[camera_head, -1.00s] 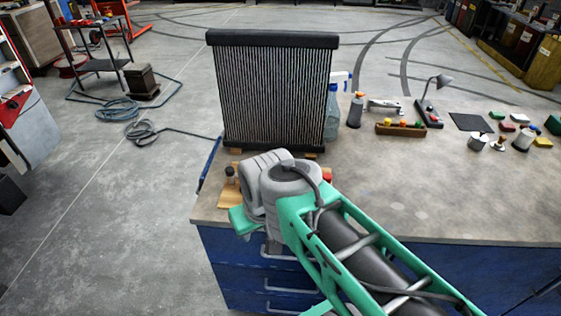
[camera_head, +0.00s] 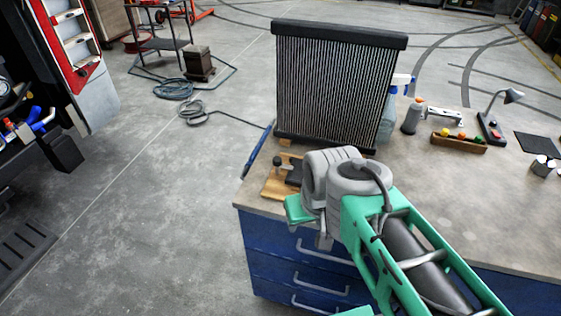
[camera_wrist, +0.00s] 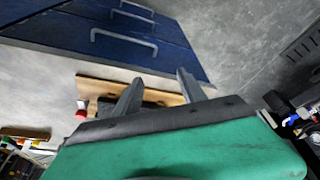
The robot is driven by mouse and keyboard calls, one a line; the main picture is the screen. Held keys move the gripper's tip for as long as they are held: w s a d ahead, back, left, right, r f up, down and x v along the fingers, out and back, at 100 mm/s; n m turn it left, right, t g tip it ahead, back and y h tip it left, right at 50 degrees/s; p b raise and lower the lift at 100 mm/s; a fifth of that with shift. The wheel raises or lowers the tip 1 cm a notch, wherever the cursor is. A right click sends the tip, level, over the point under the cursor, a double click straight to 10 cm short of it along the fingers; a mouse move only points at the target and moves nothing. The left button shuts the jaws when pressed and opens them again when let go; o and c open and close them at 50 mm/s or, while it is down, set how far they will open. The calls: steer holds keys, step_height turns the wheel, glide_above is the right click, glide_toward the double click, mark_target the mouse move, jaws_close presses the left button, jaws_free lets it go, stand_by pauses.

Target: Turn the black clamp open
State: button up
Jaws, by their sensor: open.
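A wooden board (camera_head: 270,189) lies at the near left corner of the bench top. A small black clamp (camera_head: 294,172) with a round dark knob (camera_head: 278,161) sits on it, partly hidden by my arm. In the wrist view the board (camera_wrist: 95,84) shows beyond my gripper (camera_wrist: 160,79), with dark parts and a red tip (camera_wrist: 81,114) on it. My two fingers are spread apart with nothing held between them. They point toward the board and overlap it in the picture; I cannot tell whether they touch anything.
A large black radiator (camera_head: 335,85) stands upright behind the board. A blue pen-like tool (camera_head: 258,150) lies at the bench's left edge. A spray bottle (camera_head: 389,105) stands to the radiator's right. Blue drawers (camera_head: 300,255) are below the bench top.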

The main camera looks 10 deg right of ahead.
steer(key=w+r, duration=0.4)
steer(key=w, duration=0.2)
steer(key=g, duration=0.4)
glide_toward(277, 158)
steer(key=shift+s+f, duration=0.3)
steer(key=shift+s, duration=0.25)
steer(key=shift+w+f, duration=0.2)
steer(key=shift+w, duration=0.1)
steer(key=shift+f, duration=0.25)
step_height(277, 158, down, 7)
steer(key=shift+f+p, duration=0.1)
steer(key=shift+p, duration=0.4)
steer(key=shift+c, duration=0.4)
jaws_close()
